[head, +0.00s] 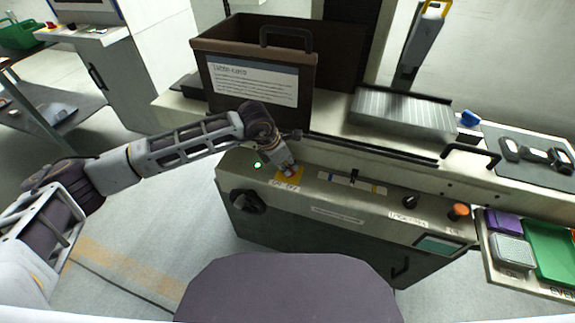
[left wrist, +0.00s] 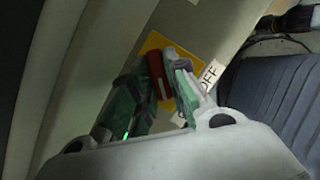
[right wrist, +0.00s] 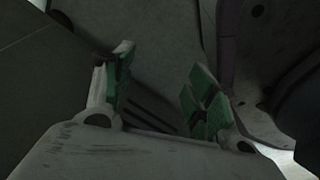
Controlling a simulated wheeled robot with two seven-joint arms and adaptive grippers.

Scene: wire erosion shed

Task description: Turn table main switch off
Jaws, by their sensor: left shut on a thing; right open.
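A red switch handle (left wrist: 158,82) sits on a yellow plate (left wrist: 154,43) in the left wrist view. An OFF label (left wrist: 210,74) is beside the plate. In the head view the yellow plate (head: 287,181) is on the sloped top of the machine's control panel (head: 320,205). My left gripper (head: 288,169) reaches down to it and hides most of the switch. In the left wrist view my left gripper (left wrist: 165,76) is shut on the red handle, with a finger on each side. My right gripper (right wrist: 160,66) is open and empty in the right wrist view.
A green light (head: 257,164) glows left of the plate. A black rotary knob (head: 247,202) is on the panel's front. An orange-topped knob (head: 458,211) and a small screen (head: 438,246) are at the right. A brown bin (head: 255,65) stands behind the panel.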

